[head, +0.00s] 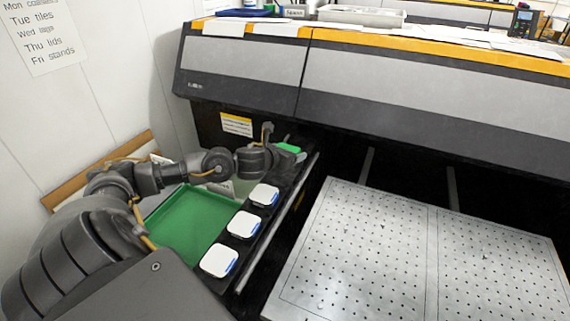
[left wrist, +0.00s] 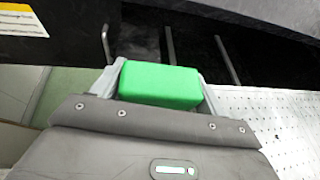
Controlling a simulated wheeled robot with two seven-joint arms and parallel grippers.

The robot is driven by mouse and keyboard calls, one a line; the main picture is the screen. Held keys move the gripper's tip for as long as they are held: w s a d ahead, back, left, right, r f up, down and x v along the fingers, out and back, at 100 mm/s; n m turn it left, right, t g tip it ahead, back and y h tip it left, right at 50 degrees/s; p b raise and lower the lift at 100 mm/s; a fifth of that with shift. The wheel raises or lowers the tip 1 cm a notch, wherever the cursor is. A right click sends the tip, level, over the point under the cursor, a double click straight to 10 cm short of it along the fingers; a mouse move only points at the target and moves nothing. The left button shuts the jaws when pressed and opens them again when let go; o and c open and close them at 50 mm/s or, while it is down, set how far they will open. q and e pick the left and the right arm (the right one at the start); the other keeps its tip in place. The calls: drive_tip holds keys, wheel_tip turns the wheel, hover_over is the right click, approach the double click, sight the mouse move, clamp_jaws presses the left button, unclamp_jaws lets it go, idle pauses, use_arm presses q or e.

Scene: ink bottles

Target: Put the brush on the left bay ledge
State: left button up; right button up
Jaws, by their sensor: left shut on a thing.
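The brush shows as a plain bright green block (left wrist: 160,84) between the two grey fingers of my left gripper (left wrist: 161,80) in the left wrist view. No bristles show. In the head view my left gripper (head: 285,151) is shut on it, and only a small green part of the brush (head: 289,147) shows. They are at the far end of the black ledge (head: 246,270) at the left bay, below the printer's front. I cannot tell whether the brush touches the ledge. My right gripper is not in view.
Several white-topped ink bottles (head: 243,225) with blue edges stand in a row on the near part of the ledge. A green tray (head: 185,228) lies left of them. The perforated metal bed (head: 380,250) is to the right, and the printer body (head: 400,95) overhangs behind.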

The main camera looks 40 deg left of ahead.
use_arm(q)
drive_tip(key=shift+w+a+f, duration=0.25)
drive_tip(key=shift+a+f, duration=0.15)
drive_tip(key=shift+f, duration=0.1)
drive_tip(key=shift+w+a+f, duration=0.2)
drive_tip(key=shift+a+f, duration=0.15)
drive_tip(key=shift+f, duration=0.15)
drive_tip(key=shift+w+a+f, duration=0.15)
drive_tip(key=shift+a+f, duration=0.1)
drive_tip(key=shift+f, duration=0.1)
wheel_tip(320, 180, down, 3)
drive_tip(key=shift+w+a+r+p, duration=0.1)
drive_tip(key=shift+a+p, duration=0.05)
drive_tip(key=shift+p, duration=0.6)
drive_tip(key=shift+f, duration=0.3)
drive_tip(key=shift+f, duration=0.2)
drive_tip(key=o, duration=1)
